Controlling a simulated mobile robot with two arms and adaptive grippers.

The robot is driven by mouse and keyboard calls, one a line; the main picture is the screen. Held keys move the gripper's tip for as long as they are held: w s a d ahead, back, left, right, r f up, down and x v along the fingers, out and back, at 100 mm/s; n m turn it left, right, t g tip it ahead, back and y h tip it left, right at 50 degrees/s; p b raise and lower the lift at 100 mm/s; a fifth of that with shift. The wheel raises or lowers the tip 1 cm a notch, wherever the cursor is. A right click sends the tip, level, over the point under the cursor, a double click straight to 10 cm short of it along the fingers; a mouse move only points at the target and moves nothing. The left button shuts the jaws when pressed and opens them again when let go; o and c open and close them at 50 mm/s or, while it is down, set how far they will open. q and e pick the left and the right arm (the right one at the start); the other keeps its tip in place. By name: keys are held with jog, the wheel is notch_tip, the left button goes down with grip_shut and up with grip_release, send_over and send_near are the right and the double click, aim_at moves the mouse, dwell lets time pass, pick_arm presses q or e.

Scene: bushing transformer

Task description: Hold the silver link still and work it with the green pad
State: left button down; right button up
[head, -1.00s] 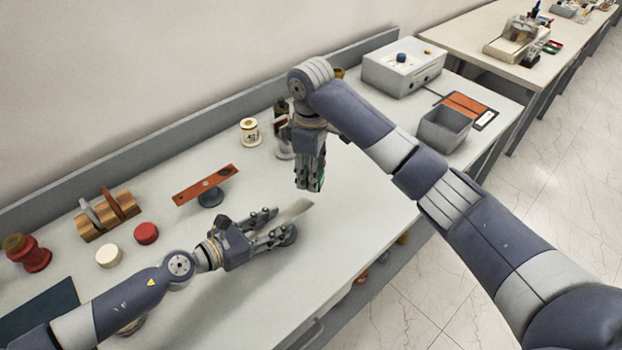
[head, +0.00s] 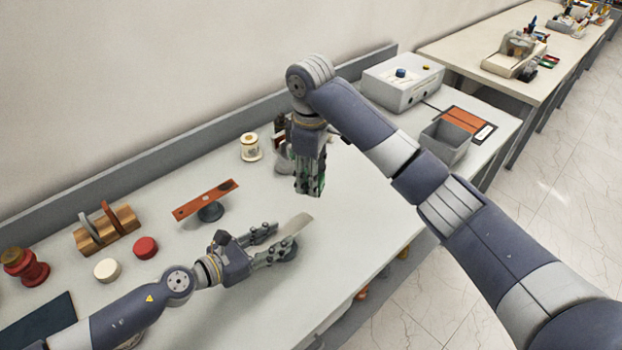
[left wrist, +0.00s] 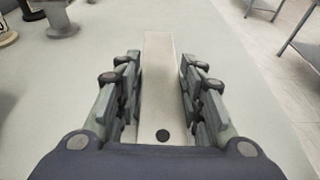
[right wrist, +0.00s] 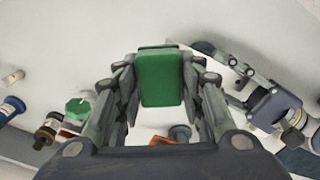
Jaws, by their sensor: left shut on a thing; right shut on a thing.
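The silver link (head: 298,225) is a flat pale strip between the fingers of my left gripper (head: 283,243). In the left wrist view the link (left wrist: 160,75) points straight out past the fingertips, with a dark round hole near the palm. My left gripper is shut on it, low over the table. The green pad (right wrist: 160,78) is a rounded block held between the fingers of my right gripper (right wrist: 160,85). In the head view my right gripper (head: 310,190) points down, above and beyond the link; the pad is mostly hidden there. Pad and link look apart.
An orange bar (head: 190,206) rests on a dark round stand (head: 210,213) behind the left gripper. A red disc (head: 145,247), a cream disc (head: 107,270) and a wooden rack (head: 93,238) stand left. A grey bin (head: 446,142) is at right. The table's front middle is clear.

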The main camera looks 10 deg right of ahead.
pick_arm(q)
jog(key=c, duration=1)
grip_release()
jog(key=shift+s+a, duration=0.1)
jog(key=v, duration=1.1)
jog(key=shift+s+a+r, duration=0.15)
jog(key=shift+a+r, duration=0.05)
jog(key=shift+a, duration=0.1)
